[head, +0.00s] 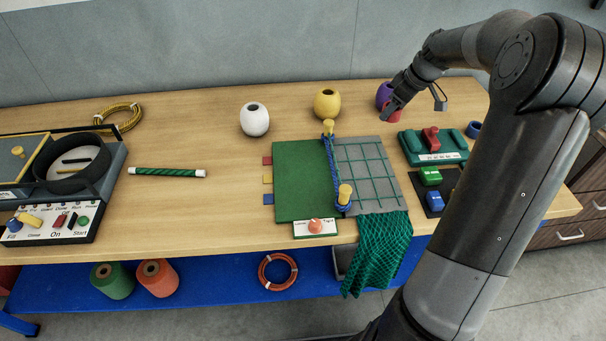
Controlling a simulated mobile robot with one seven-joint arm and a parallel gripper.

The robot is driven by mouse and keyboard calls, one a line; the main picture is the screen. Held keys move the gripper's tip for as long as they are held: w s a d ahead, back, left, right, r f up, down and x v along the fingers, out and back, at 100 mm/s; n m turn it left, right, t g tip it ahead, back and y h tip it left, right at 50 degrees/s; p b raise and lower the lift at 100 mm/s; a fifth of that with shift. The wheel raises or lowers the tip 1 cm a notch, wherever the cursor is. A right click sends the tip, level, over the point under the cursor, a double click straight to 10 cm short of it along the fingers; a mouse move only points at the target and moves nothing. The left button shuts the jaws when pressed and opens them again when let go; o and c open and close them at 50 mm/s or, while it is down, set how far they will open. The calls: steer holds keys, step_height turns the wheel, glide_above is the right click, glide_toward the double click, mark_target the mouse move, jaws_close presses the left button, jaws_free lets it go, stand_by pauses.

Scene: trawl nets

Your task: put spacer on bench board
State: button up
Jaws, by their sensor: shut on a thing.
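My gripper (392,105) is at the back right of the bench, in front of a purple float (383,92). It is shut on a small red piece (394,116), partly hidden by the fingers; it may be the spacer. The bench board (300,180) lies at the middle of the bench, green on its left half and grey with a green mesh on its right. Two yellow posts (344,193) stand on it, with blue rope running between them. My gripper is behind and to the right of the board.
A green fixture with a red block (431,138) and a dark tray with green and blue blocks (432,178) stand right of the board. Yellow (327,103) and white (254,119) floats stand behind it. Green net (375,255) hangs off the front edge.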

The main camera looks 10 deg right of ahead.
steer(key=s+a+n+g+y, duration=0.1)
steer(key=s+a+n, duration=0.25)
steer(key=a, duration=0.45)
steer(key=s+a+n+g, duration=0.1)
steer(key=s+a+n, duration=0.25)
steer(key=a, duration=0.35)
glide_toward(295, 159)
steer(key=shift+a+f, duration=0.6)
steer(key=shift+a, duration=0.3)
steer(key=shift+w+a+f, duration=0.15)
steer(key=shift+a+f, duration=0.15)
steer(key=shift+f, duration=1.85)
steer(key=shift+f, duration=0.2)
steer(key=o, duration=0.9)
steer(key=shift+o, duration=0.3)
steer(key=shift+r, duration=0.1)
